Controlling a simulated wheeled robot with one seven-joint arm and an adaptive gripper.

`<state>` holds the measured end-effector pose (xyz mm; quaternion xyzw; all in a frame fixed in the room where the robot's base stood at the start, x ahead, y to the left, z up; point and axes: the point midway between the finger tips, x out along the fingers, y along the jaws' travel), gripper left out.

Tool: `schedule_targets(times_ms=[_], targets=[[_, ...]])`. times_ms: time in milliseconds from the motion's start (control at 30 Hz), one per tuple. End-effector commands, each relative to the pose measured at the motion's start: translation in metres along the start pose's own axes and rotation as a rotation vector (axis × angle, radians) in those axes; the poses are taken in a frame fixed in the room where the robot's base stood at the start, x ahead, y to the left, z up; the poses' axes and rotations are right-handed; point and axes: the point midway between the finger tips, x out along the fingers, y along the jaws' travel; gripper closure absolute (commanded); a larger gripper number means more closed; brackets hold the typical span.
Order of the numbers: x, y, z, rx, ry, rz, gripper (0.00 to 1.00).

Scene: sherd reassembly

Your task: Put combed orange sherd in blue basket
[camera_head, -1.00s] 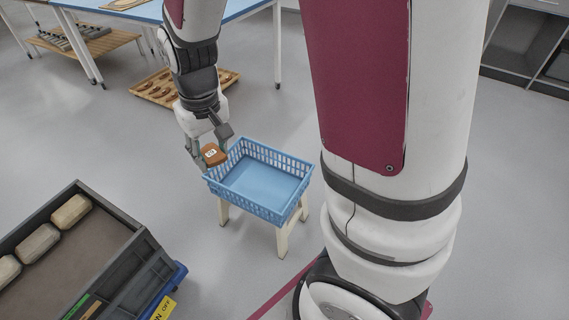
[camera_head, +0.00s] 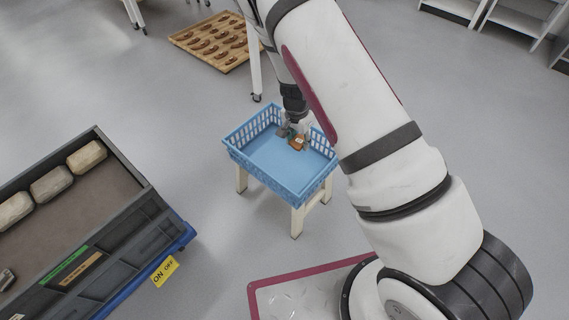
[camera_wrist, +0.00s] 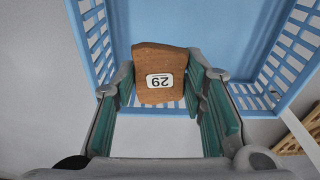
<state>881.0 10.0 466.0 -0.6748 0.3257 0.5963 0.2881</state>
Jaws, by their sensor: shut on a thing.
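The orange sherd (camera_head: 297,143) is small and block-like. The blue basket (camera_head: 243,164) is a slatted plastic crate on a small white stool. My gripper and the sherd are over the basket's far right part. I cannot tell whether the sherd touches the floor of the basket (camera_wrist: 262,30). No combing is clear on the visible face.
A dark bin (camera_head: 130,165) with several pale stone-like blocks stands at the left. A wooden board (camera_head: 212,42) with several brown pieces lies on the floor at the back. The basket's interior looks otherwise empty. Grey floor is clear around the stool.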

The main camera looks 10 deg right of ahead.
Motion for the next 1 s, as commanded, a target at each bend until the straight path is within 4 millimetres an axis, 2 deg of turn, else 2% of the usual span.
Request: schedule_targets(times_ms=[33, 133, 433, 633, 833, 1000], targets=[[0.019, 0.001, -0.001, 0.031, 0.000, 0.008, 0.90], [0.042, 0.001, -0.002, 0.086, 0.000, 0.013, 0.90], [0.079, 0.000, 0.000, 0.130, 0.000, 0.015, 0.90], [0.115, 0.001, 0.005, 0.128, 0.000, 0.016, 0.90], [0.131, 0.001, 0.007, 0.129, 0.000, 0.015, 0.90], [0.155, 0.001, 0.010, 0.128, 0.000, 0.016, 0.90]])
